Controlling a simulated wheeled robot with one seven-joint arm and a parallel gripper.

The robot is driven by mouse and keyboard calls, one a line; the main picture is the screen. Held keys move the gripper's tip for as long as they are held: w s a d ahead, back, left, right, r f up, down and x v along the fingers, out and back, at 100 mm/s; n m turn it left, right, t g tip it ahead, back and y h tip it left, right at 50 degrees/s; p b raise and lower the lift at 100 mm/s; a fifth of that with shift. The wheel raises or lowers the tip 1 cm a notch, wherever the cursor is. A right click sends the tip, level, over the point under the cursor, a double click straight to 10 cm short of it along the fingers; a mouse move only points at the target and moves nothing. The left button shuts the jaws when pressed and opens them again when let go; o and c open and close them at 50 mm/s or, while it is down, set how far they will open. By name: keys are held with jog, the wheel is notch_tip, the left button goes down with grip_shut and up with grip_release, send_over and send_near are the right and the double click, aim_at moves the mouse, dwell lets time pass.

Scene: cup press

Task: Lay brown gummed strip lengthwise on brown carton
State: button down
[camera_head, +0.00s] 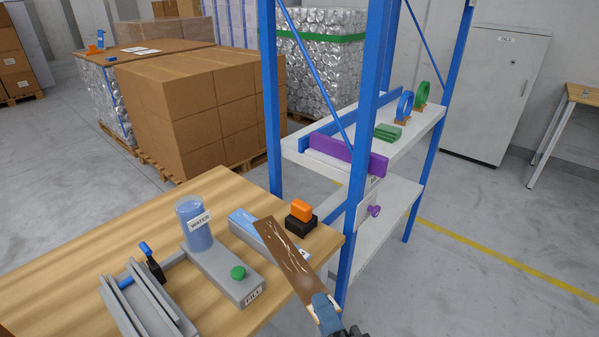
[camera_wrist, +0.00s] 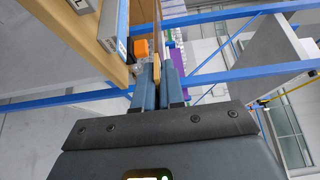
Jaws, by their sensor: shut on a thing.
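My gripper (camera_head: 322,308) is shut on one end of the brown gummed strip (camera_head: 288,255), at the table's right front corner. The strip extends up and left from the fingers, flat side visible, with pale shiny streaks. It passes in front of a long blue and white box (camera_head: 247,224); whether they touch I cannot tell. In the wrist view the fingers (camera_wrist: 159,82) are closed around a thin tan end. Many brown cartons (camera_head: 195,95) are stacked on a pallet behind the table; no single carton stands out on the table.
The wooden table (camera_head: 120,225) holds a water container (camera_head: 197,225), a grey base with a green button (camera_head: 238,273), a grey railed fixture (camera_head: 140,305) and an orange block on a black base (camera_head: 300,212). A blue-post shelf (camera_head: 361,130) stands close at the right.

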jog(key=w+d+f+m+h, duration=0.1)
jog(key=d+f+m+h, duration=0.1)
jog(key=d, duration=0.6)
jog(key=w+d+f+m+t+h, duration=0.1)
jog(key=d+h, duration=0.3)
jog(key=d, duration=0.5)
jog(key=shift+w+d+f+m+b, duration=0.3)
jog(key=shift+w+f+m+b, duration=0.1)
jog(key=shift+f+m, duration=0.25)
jog(key=shift+a, duration=0.15)
